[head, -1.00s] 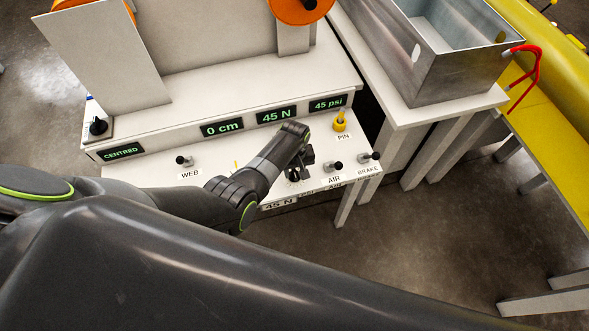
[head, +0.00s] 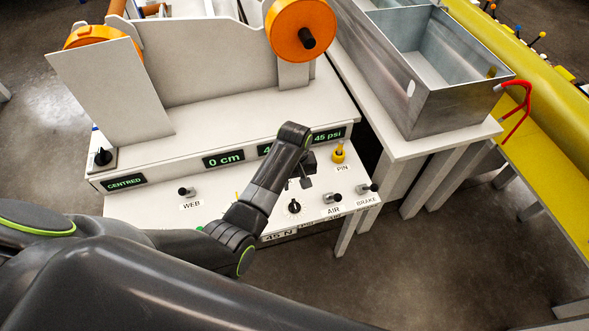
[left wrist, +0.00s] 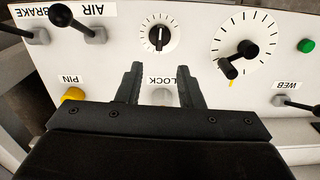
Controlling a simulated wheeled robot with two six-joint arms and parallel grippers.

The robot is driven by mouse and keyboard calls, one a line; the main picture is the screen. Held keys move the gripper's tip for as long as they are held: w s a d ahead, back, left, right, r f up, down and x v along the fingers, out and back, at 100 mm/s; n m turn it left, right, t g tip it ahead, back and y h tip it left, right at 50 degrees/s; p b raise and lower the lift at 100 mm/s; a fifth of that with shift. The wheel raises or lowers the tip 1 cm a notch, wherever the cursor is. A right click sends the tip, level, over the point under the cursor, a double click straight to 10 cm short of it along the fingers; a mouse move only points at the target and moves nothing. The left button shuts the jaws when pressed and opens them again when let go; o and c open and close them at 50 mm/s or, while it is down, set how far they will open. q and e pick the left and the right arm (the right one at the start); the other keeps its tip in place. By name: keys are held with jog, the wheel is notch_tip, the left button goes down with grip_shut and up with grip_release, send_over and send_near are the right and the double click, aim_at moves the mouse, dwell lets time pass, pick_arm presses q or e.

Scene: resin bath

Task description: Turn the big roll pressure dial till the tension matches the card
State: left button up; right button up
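The big dial (left wrist: 245,52), with a black crank knob and a ring of tick marks, shows on the white panel in the left wrist view; my arm hides it in the head view. A smaller dial with a black knob (left wrist: 159,38) sits beside it and also shows in the head view (head: 294,207). My left gripper (left wrist: 160,75) is open and empty, its fingers apart over the LOCK label, clear of both dials. The card (head: 278,237) reads 45 N. The tension display (head: 265,149) is mostly hidden by my arm. My right gripper is not in view.
WEB (head: 186,191), AIR (head: 332,197) and BRAKE (head: 368,188) levers and a yellow PIN knob (head: 338,153) stand on the panel. A green button (left wrist: 306,46) is near the big dial. A metal bath (head: 440,100) stands to the right.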

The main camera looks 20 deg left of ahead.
pick_arm(q)
jog(key=shift+r, duration=2.65)
jog(key=shift+f, duration=0.1)
jog(key=s+a+f+m+t, duration=0.1)
jog(key=s+a+f, duration=0.2)
jog(key=s+a, duration=0.35)
jog(key=s+a+r+m+t+y, duration=0.15)
jog(key=s+a+r, duration=0.25)
jog(key=s, duration=0.7)
jog(key=s+a+r+m+t, duration=0.1)
jog(key=s+a+r+m, duration=0.25)
jog(key=s, duration=0.85)
notch_tip(320, 180, down, 27)
jog(key=a+g+b, duration=0.1)
jog(key=a+b, duration=0.1)
jog(key=a, duration=0.1)
jog(key=s+d+f+g, duration=0.1)
jog(key=s+d+f, duration=0.1)
jog(key=s+f, duration=1.3)
jog(key=shift+f+b, duration=0.35)
jog(key=shift+f, duration=0.15)
